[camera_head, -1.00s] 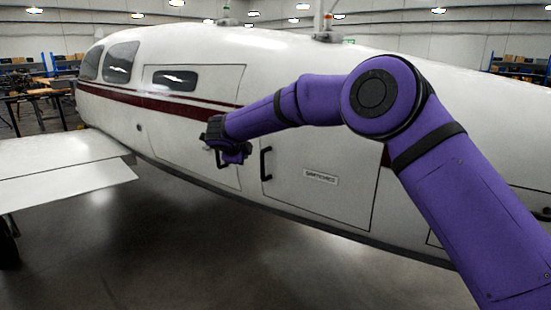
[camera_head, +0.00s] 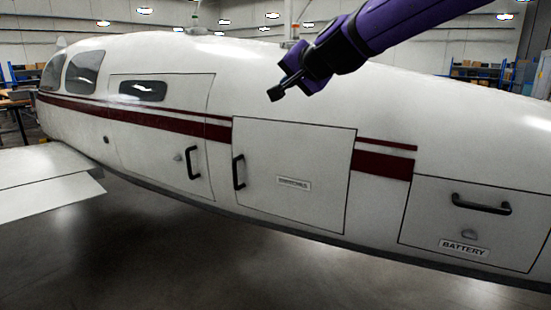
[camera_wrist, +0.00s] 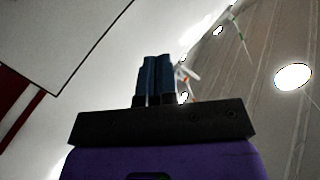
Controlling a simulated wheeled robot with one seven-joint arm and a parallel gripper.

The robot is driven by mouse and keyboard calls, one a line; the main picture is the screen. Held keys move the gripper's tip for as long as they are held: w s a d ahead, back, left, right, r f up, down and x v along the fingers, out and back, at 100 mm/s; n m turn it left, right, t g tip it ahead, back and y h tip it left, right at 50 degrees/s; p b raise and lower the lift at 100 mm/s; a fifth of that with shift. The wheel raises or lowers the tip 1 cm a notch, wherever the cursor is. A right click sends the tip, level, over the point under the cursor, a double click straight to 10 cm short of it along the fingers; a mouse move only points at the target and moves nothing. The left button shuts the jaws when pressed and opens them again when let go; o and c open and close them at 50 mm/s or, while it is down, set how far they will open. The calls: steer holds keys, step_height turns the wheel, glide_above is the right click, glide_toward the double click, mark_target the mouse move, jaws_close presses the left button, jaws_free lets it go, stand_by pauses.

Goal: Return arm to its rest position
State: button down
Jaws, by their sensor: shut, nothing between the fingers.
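My purple arm (camera_head: 385,25) enters the head view from the top right. My gripper (camera_head: 273,95) is at its lower left end, shown in front of the upper side of the white aircraft (camera_head: 265,75). In the wrist view my gripper (camera_wrist: 157,60) has its two dark fingers together and holds nothing. Behind the fingers are the aircraft's white skin (camera_wrist: 100,70) and the hangar ceiling (camera_wrist: 270,110).
The aircraft has a cabin door (camera_head: 155,140), a middle hatch (camera_head: 295,180) and a battery hatch (camera_head: 475,220), all looking closed, each with a dark handle. A wing (camera_head: 50,170) juts out at left. The grey floor (camera_head: 200,270) in front is clear.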

steer(key=s+d+f+n+g+h, duration=0.1)
steer(key=s+d+f, duration=0.3)
steer(key=s+d, duration=0.5)
steer(key=s+d+f+n+g+h, duration=0.1)
steer(key=s+d+f+g+h, duration=0.2)
steer(key=s+d, duration=0.6)
steer(key=s+d+f+n+g+h, duration=0.2)
steer(key=s+d+f, duration=0.5)
steer(key=s, duration=0.9)
steer(key=shift+s+d+f+g+h, duration=0.3)
steer(key=shift+d+g, duration=0.2)
steer(key=shift+d, duration=0.6)
